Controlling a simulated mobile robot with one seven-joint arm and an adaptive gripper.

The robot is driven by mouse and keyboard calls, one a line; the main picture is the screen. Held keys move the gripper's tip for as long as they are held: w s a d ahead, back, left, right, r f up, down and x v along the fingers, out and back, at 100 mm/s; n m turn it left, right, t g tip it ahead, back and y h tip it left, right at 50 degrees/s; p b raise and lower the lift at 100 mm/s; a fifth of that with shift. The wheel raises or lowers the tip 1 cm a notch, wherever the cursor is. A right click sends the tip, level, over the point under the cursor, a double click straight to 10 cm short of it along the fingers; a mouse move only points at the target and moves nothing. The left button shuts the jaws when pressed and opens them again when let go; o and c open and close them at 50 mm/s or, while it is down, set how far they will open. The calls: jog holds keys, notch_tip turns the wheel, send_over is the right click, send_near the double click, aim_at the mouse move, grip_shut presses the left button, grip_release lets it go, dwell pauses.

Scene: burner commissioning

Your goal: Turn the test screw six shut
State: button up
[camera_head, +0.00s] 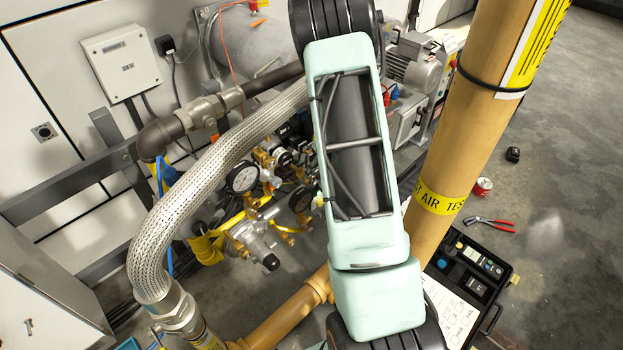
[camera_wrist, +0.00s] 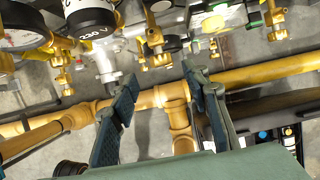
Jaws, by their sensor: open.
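My gripper (camera_wrist: 160,82) is open and empty in the wrist view, with its two dark pads apart. Between and beyond the pads runs a yellow gas pipe (camera_wrist: 145,101) with a tee. Several small brass fittings with screw ends hang from the gas train; one brass fitting (camera_wrist: 155,38) is just beyond the gap between the pads, apart from them. Another brass fitting (camera_wrist: 275,20) is at the upper right, and one (camera_wrist: 61,78) is at the left. I cannot read a number on any, so I cannot tell which is test screw six. In the head view my arm hides the gripper.
Pressure gauges (camera_head: 243,178) and a braided hose (camera_head: 205,165) crowd the left of my arm. A thick yellow upright pipe (camera_head: 470,120) stands to the right.

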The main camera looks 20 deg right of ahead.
jog(key=b+x, duration=0.1)
jog(key=x, duration=0.6)
jog(key=shift+w+f, duration=0.15)
jog(key=shift+c, duration=0.7)
grip_shut()
